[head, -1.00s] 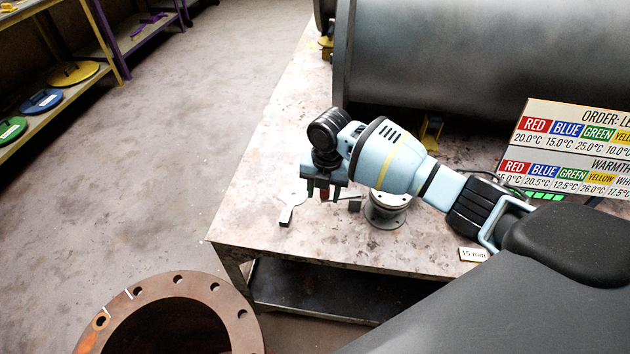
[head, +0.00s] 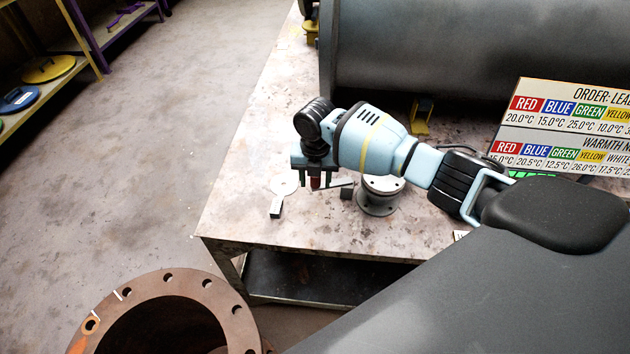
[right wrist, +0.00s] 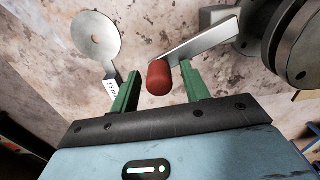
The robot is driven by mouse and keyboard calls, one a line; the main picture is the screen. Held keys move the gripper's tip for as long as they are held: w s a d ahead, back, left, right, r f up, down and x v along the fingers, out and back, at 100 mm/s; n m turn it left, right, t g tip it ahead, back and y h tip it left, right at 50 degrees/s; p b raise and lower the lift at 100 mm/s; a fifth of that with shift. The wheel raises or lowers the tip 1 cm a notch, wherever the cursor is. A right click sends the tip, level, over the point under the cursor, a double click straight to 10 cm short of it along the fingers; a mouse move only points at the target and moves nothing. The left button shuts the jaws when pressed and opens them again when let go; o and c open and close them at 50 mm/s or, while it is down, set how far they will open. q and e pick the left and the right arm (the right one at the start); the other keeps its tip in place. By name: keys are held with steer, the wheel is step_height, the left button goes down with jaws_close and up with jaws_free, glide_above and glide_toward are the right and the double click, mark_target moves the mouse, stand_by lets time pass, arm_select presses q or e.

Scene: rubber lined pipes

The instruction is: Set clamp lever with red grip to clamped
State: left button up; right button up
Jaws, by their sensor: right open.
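The clamp lever is a flat grey metal bar (right wrist: 198,46) with a red grip (right wrist: 158,77) on its end. The red grip also shows small in the head view (head: 315,183), below my right gripper. My right gripper (right wrist: 158,82) is open, with its two green fingers on either side of the red grip; I cannot tell whether either touches it. In the head view my right gripper (head: 318,182) points down over the table. The lever runs toward a grey flanged pipe piece (head: 380,194). My left gripper is not in view.
A round plate with a labelled handle (right wrist: 98,40) lies beside the lever. A large grey pipe (head: 430,45) lies across the table (head: 340,232). A sign (head: 570,125) stands at the right. A rusty flange (head: 240,325) is in front, and shelves (head: 60,80) stand at far left.

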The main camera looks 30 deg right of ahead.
steer(key=shift+f, duration=0.5)
jaws_close()
